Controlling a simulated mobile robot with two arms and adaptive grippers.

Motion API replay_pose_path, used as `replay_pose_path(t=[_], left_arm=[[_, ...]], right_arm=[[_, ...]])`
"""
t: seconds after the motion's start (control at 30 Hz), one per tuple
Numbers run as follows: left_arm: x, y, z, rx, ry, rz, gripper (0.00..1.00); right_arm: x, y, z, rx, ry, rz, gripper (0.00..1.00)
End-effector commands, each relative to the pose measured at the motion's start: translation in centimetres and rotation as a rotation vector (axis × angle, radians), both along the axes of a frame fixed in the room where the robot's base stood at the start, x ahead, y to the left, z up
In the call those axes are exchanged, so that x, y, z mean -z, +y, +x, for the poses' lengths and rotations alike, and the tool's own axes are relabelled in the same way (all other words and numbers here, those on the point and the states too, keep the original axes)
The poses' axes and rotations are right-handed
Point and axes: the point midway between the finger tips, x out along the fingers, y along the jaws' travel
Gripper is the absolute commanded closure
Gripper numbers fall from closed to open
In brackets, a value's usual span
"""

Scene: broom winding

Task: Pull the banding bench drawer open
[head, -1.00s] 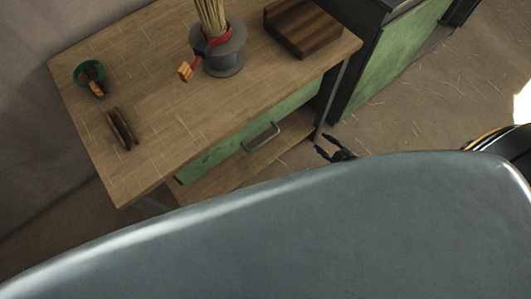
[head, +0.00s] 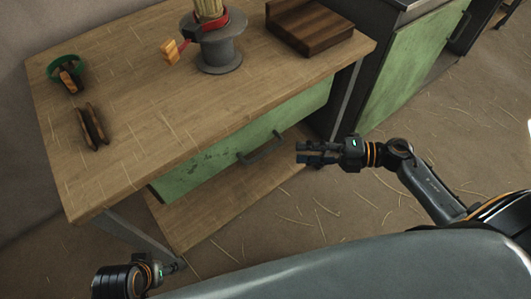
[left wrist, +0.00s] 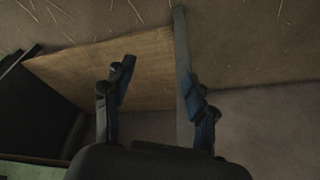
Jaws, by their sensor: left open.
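The banding bench (head: 130,145) has a wooden top and a green drawer front (head: 205,175) with a dark bar handle (head: 262,148). The drawer looks shut, its front under the top's edge. My right gripper (head: 300,153) is just right of the handle and apart from it. Its two fingers point left with a gap between them, empty. My left gripper (head: 180,266) is low near the bench's front left leg, partly hidden by my body in the head view. In the left wrist view it (left wrist: 158,85) is open and empty, with the lower shelf (left wrist: 75,70) beyond it.
A green cabinet (head: 415,65) stands right. Straw litters the otherwise clear floor.

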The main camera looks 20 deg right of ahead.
Motion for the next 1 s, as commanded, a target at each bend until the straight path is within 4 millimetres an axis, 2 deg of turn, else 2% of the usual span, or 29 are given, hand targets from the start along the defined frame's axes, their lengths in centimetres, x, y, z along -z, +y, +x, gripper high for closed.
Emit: replay_pose_path(t=[0.3,0.5,0.7,0.93,0.97,1.0], left_arm=[[-1.2,0.1,-0.2,-0.001,-0.008,-0.001,0.43],[-1.9,0.1,-0.2,-0.002,-0.014,-0.001,0.43],[-2.3,0.1,-0.3,-0.002,-0.015,-0.001,0.43],[-2.5,0.1,-0.2,-0.003,-0.02,-0.001,0.43],[-2.5,0.1,-0.2,-0.003,-0.02,-0.002,0.43],[-2.5,0.1,-0.3,-0.003,-0.019,-0.002,0.43]], right_arm=[[0.9,6.2,2.9,0.002,-0.001,0.006,0.66],[1.4,8.8,4.1,0.003,0.001,0.004,0.66],[1.6,9.8,4.5,0.004,0.003,0.003,0.66],[1.6,9.8,4.5,0.004,0.003,0.002,0.66],[1.6,9.8,4.5,0.004,0.003,0.002,0.68],[1.6,9.8,4.5,0.004,0.003,0.002,0.76]])
